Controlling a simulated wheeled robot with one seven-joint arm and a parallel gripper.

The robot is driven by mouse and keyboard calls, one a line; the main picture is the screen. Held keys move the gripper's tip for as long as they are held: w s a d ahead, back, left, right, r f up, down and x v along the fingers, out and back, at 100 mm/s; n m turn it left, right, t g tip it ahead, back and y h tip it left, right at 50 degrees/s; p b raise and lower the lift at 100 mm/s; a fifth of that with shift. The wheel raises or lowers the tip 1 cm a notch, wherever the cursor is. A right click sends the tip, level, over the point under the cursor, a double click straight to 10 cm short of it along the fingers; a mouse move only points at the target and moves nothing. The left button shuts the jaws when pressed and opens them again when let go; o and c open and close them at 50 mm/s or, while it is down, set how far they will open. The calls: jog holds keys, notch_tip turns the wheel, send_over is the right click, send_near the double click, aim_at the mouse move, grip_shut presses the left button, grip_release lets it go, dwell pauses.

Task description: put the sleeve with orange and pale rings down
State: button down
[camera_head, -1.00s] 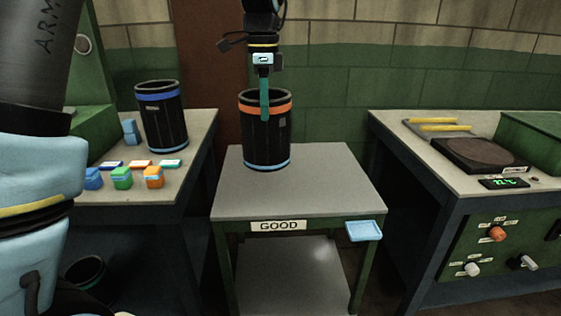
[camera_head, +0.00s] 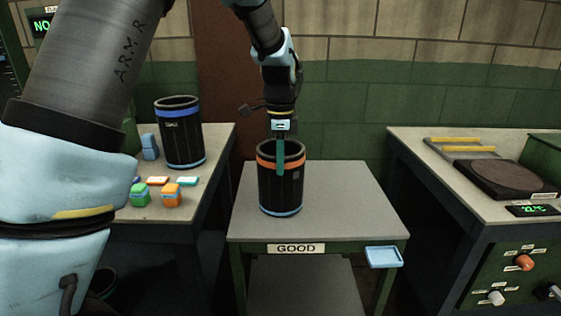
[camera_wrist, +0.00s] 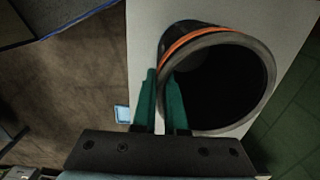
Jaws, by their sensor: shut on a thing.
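The sleeve with orange and pale rings (camera_head: 280,193) is black, with an orange band near its top and a pale blue band at its foot. My gripper (camera_head: 281,160) points down and is shut on the sleeve's wall at the rim. In the wrist view, the teal fingers of my gripper (camera_wrist: 160,100) straddle the near rim of the open sleeve (camera_wrist: 225,85).
A blue-ringed sleeve (camera_head: 183,140) and several small coloured blocks stand on the left bench. A pale blue tray (camera_head: 383,257) sticks out at the grey table's front right corner. The right bench holds a dark round plate (camera_head: 508,178). The tabletop around the sleeve is clear.

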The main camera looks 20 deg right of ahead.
jog(key=shift+f, duration=0.1)
jog(key=c, duration=1.4)
grip_release()
jog(key=shift+f, duration=0.1)
jog(key=o, duration=0.4)
jog(key=shift+o, duration=0.2)
notch_tip(320, 180, up, 12)
jog(key=b, duration=0.1)
